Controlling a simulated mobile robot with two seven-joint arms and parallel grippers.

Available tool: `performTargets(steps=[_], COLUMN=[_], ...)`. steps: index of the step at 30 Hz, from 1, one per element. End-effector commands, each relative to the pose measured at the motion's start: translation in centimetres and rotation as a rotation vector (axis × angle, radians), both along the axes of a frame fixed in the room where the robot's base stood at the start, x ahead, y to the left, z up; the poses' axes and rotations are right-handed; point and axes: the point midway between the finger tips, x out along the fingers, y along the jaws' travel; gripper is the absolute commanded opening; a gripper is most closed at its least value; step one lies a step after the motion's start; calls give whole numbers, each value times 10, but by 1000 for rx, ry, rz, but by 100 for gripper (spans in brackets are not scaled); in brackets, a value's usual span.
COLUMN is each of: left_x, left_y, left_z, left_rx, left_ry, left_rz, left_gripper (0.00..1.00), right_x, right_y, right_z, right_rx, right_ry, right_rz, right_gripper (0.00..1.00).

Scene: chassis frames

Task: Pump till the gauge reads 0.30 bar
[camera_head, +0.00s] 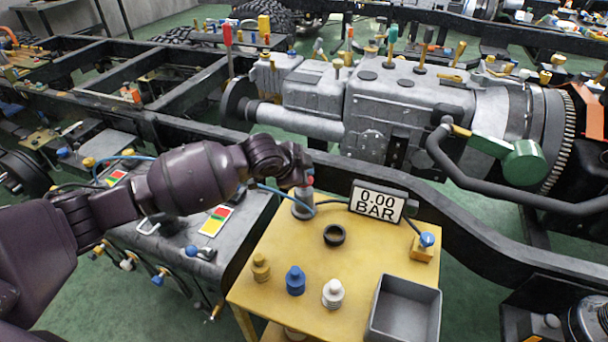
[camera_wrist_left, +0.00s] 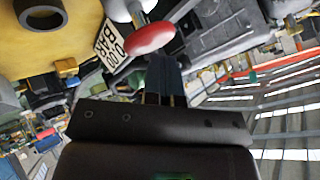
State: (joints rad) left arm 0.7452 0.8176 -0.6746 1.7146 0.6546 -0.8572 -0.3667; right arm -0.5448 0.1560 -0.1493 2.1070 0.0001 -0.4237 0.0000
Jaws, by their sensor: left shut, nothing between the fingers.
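The red knob shows large in the left wrist view (camera_wrist_left: 152,40). My left gripper (camera_head: 303,176) is at the knob, shut and empty, partly hiding it in the head view. Its fingertips (camera_wrist_left: 165,62) look very close to the knob; I cannot tell whether they touch. My right gripper is not in view.
The yellow table (camera_head: 340,265) also bears a black ring (camera_head: 334,235), brass (camera_head: 261,267), blue (camera_head: 295,280) and white (camera_head: 333,293) fittings, a grey bin (camera_head: 405,308) and a blue-topped valve (camera_head: 427,240). A black chassis rail (camera_head: 480,245) runs close behind.

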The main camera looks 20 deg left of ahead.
Motion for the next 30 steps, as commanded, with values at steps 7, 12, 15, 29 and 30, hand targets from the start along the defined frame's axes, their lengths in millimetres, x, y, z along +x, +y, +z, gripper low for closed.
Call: performTargets(steps=[7, 12, 15, 29, 30], left_x=[-1, -1, -1, -1, -1], left_y=[0, 0, 0, 0, 0], left_z=[-5, -7, -8, -11, -11], left_rx=[1, 1, 2, 2, 2], left_ry=[4, 4, 5, 5, 5], left_rz=[1, 1, 1, 1, 1], left_gripper=[0, 0, 0, 0, 0], right_x=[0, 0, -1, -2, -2], right_y=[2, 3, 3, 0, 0], right_z=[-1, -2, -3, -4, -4], right_rx=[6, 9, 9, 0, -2], right_ry=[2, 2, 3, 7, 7], right_rz=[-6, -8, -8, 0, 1], right_gripper=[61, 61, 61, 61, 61])
